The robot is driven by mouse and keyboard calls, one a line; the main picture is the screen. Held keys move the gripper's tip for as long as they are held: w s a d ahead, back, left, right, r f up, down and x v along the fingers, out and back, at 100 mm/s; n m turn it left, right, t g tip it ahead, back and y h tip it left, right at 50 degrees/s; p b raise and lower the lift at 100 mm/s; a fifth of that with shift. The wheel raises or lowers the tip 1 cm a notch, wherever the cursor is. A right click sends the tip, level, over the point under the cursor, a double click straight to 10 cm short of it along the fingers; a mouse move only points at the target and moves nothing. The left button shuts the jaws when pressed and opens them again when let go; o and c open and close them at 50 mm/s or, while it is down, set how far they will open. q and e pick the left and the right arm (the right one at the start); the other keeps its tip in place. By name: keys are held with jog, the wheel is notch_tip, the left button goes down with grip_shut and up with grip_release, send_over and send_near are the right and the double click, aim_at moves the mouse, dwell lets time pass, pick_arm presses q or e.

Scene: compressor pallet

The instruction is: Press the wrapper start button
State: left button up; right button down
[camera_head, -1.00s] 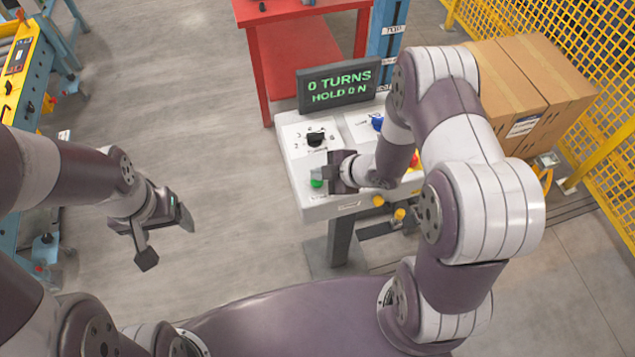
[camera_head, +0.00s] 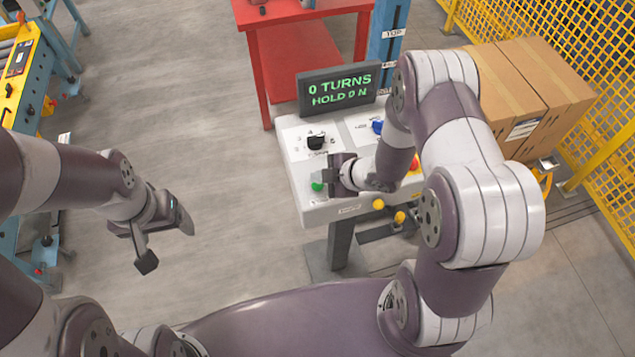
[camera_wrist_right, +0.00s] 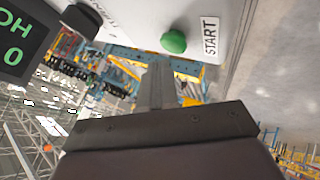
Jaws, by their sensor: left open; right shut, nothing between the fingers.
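The wrapper control panel (camera_head: 300,171) is a pale box on a dark post. Its green start button (camera_head: 318,187) sits near the front left corner. In the right wrist view the green button (camera_wrist_right: 174,42) is a round cap beside a START label (camera_wrist_right: 210,40). My right gripper (camera_head: 333,179) is shut and empty, just right of the button. In the wrist view its fingertips (camera_wrist_right: 157,68) are near the button but do not cover it; I cannot tell the height between them. My left gripper (camera_head: 168,243) is open and empty over the floor at left.
A display (camera_head: 338,88) behind the panel reads 0 TURNS, HOLD 0 N. The panel also bears a black knob (camera_head: 315,141), a blue knob (camera_head: 377,126) and a red button (camera_head: 414,162). Cardboard boxes (camera_head: 535,90) and a yellow fence (camera_head: 600,40) stand right.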

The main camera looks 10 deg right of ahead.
jog(key=shift+f, duration=0.1)
dwell(0.7)
jog(key=shift+f+b, duration=0.35)
